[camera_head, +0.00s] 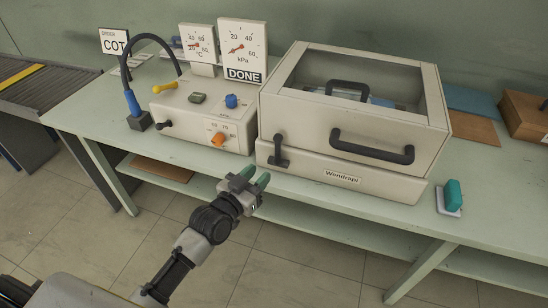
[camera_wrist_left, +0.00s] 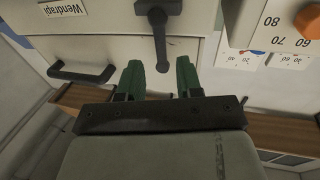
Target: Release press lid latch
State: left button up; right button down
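The press (camera_head: 355,110) is a cream box with a windowed lid, shut, on the green bench. Its lid latch (camera_head: 279,152) is a dark lever at the left of the front face. A dark bar handle (camera_head: 371,146) is on the lid front. My left gripper (camera_head: 256,181) has green fingertips and is just in front of and below the latch. In the left wrist view the fingers (camera_wrist_left: 160,78) are apart and empty, with the latch lever (camera_wrist_left: 158,35) ahead between them, not gripped. My right gripper is not in view.
A control box (camera_head: 205,115) with an orange knob (camera_head: 217,139), a blue knob and a yellow lever stands left of the press. Gauges (camera_head: 241,47) and a DONE sign are behind it. A teal block (camera_head: 453,194) is at the bench's right front. Open floor lies in front.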

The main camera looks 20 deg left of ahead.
aim_at(275, 158)
pick_arm(q)
jog(key=x, duration=0.7)
jog(key=shift+w+d, duration=0.15)
jog(key=shift+w, duration=0.2)
jog(key=shift+c, duration=0.4)
grip_shut()
